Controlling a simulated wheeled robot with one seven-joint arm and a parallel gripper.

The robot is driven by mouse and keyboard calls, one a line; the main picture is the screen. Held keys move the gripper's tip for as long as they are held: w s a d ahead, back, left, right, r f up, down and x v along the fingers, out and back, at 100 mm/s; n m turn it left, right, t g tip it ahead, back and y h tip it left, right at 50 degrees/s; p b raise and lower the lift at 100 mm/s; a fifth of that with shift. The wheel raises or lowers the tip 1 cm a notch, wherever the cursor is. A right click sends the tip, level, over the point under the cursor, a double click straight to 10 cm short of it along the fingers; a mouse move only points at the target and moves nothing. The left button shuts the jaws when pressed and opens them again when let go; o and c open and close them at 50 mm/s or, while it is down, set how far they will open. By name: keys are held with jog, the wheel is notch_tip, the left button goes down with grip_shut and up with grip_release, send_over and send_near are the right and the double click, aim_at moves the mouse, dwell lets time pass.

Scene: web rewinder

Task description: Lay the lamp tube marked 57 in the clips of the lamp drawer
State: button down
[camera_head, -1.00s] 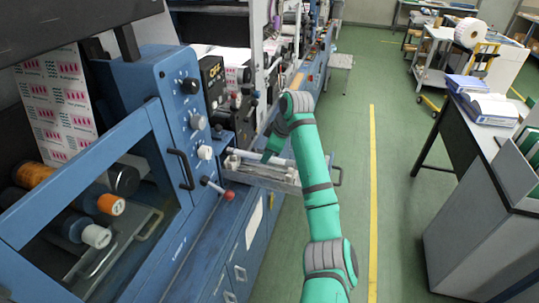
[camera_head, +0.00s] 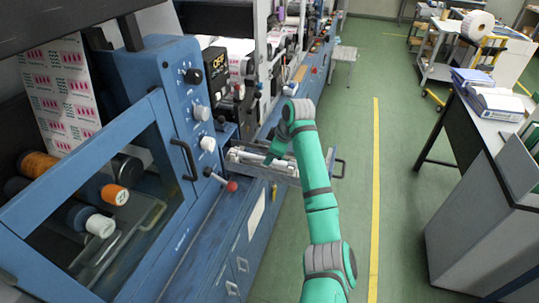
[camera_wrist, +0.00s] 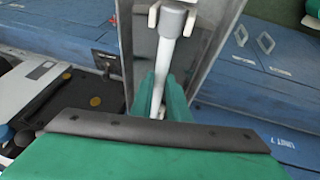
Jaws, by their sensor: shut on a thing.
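The lamp drawer (camera_head: 291,179) is pulled out from the blue machine, a long grey metal tray. My gripper (camera_head: 269,159) is over it, shut on a white lamp tube (camera_head: 249,155) that lies along the drawer. In the wrist view the tube (camera_wrist: 159,66) runs from a grey end cap (camera_wrist: 173,20) down to my green fingers (camera_wrist: 162,100). White clip prongs (camera_wrist: 190,20) stand beside the cap. I cannot tell whether the tube is seated in them. The far end is hidden behind my gripper. No number is readable.
A red-knobbed lever (camera_head: 231,186) sticks out left of the drawer. The blue machine panel (camera_head: 180,100) with knobs rises behind it. Green floor (camera_head: 350,150) is clear to the right, up to a desk (camera_head: 480,130) with binders.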

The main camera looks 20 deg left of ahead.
jog(key=c, duration=1.6)
grip_release()
jog(key=shift+r, duration=0.1)
jog(key=v, duration=1)
jog(key=shift+s+d+r, duration=0.1)
jog(key=shift+d+r, duration=0.1)
jog(key=shift+r, duration=0.05)
